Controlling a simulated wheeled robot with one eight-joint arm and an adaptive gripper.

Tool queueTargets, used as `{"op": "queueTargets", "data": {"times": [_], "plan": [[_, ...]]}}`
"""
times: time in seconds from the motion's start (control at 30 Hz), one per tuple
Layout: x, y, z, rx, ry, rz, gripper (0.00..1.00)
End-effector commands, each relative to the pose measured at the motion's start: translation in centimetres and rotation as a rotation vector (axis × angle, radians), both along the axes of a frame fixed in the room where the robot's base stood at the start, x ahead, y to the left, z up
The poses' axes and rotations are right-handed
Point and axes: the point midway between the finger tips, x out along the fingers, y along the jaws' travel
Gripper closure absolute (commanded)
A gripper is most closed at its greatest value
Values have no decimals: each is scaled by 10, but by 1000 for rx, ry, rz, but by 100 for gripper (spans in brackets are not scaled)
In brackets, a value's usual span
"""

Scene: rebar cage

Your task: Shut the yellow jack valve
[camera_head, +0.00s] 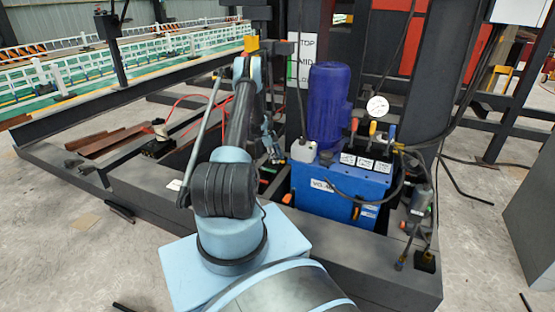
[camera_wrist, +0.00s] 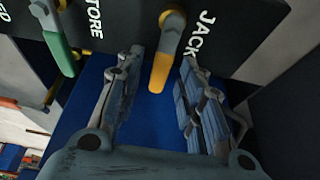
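The yellow jack valve handle (camera_wrist: 168,62) is in the wrist view, hanging from a grey metal fitting on a black panel beside the white word JACK. My gripper (camera_wrist: 162,58) is open, with one finger on each side of the yellow handle. Gaps show between the handle and both fingers, and I cannot tell how deep the handle sits between them. In the head view my gripper (camera_head: 271,146) is small, left of the blue pump unit. I cannot make out the jack valve for certain there.
A green handle (camera_wrist: 60,54) hangs left of the yellow one, near the word STORE. In the head view the blue pump unit (camera_head: 325,195) with its purple motor (camera_head: 328,105) and a round gauge (camera_head: 377,106) stands right of my arm. Hoses and dark steel beams surround it.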

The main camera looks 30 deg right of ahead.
Motion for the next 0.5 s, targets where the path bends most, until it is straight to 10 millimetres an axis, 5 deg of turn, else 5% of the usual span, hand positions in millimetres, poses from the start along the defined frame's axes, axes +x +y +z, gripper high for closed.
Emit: {"op": "queueTargets", "data": {"times": [0.27,0.5], "plan": [[3,2,11,0,1,0,65],[17,11,49,-1,1,0,65]]}}
